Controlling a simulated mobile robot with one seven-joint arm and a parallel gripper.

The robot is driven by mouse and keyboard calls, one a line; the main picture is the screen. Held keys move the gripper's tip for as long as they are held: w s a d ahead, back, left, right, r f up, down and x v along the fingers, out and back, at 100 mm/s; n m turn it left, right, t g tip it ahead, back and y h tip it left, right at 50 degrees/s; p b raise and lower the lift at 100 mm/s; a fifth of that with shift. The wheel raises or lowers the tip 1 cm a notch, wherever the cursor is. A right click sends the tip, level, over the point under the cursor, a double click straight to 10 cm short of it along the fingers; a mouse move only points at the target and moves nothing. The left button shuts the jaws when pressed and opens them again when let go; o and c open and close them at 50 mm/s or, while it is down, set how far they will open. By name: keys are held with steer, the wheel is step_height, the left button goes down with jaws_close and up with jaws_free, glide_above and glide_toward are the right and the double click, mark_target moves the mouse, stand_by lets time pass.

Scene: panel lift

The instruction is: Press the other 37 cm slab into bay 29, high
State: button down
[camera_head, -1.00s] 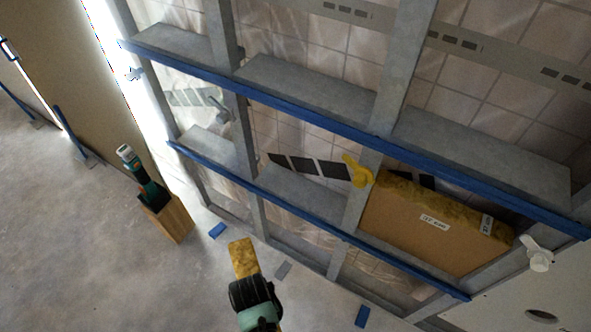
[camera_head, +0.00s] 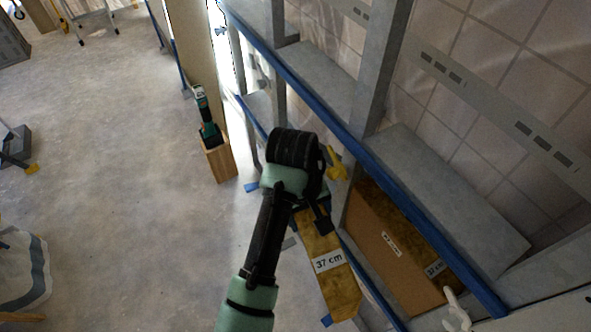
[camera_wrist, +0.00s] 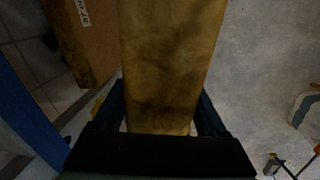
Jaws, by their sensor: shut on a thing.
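My gripper (camera_head: 317,216) is shut on the end of a mustard-brown slab (camera_head: 342,292) whose edge carries a "37 cm" label. The slab hangs tilted in front of the grey stud frame, apart from the bays as far as I can see. In the wrist view the held slab (camera_wrist: 170,60) runs up between the two dark fingers. Another slab (camera_head: 385,250), with a brown face and a mossy edge also marked 37 cm, sits in a bay at right. It shows at upper left in the wrist view (camera_wrist: 90,45). I cannot read any bay number.
Blue rails (camera_head: 420,232) run along the grey shelves. A yellow fitting (camera_head: 338,165) sits on a stud, and a white fitting (camera_head: 457,312) is at lower right. A wooden box (camera_head: 219,160) holding a green tool stands on the floor. The floor at left is mostly clear.

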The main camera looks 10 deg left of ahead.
steer(key=shift+n+t, duration=0.4)
steer(key=shift+n, duration=0.3)
steer(key=r, duration=0.4)
steer(key=a+r+p, duration=0.1)
steer(key=r, duration=0.3)
steer(key=w+a+r+p, duration=0.1)
steer(key=r, duration=0.3)
steer(key=s+r+n+t+h+p, duration=0.15)
steer(key=s+r+p, duration=0.55)
steer(key=s+r, duration=1.1)
steer(key=w+d+r+p, duration=0.1)
steer(key=w+d, duration=1.5)
steer(key=d, duration=0.2)
steer(key=shift+h, duration=0.45)
steer(key=shift+w+d+m, duration=0.1)
steer(key=shift+m, duration=0.15)
steer(key=shift+f, duration=0.25)
